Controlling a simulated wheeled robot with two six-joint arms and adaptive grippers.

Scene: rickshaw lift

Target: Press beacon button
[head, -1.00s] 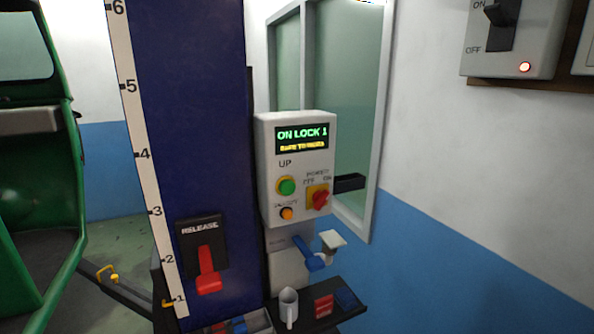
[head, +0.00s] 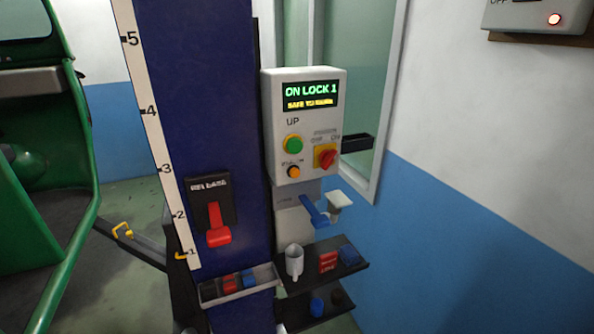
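The beacon button (head: 293,172) is a small orange round button low on the left of the grey control box (head: 305,130). Its label above is blurred. A larger green UP button (head: 293,144) sits above it, and a red rotary power switch (head: 326,156) on a yellow plate is to the right. The display (head: 310,95) reads "ON LOCK 1" in green, with a yellow line below that seems to say it is safe to work. Neither of my grippers is in the head view.
The blue lift column (head: 217,110) carries a red release lever (head: 218,226) and a height scale. A blue lever (head: 314,210) sticks out below the box. A shelf (head: 350,266) holds a grey mug (head: 294,261) and small blocks. A green rickshaw (head: 60,170) stands at left.

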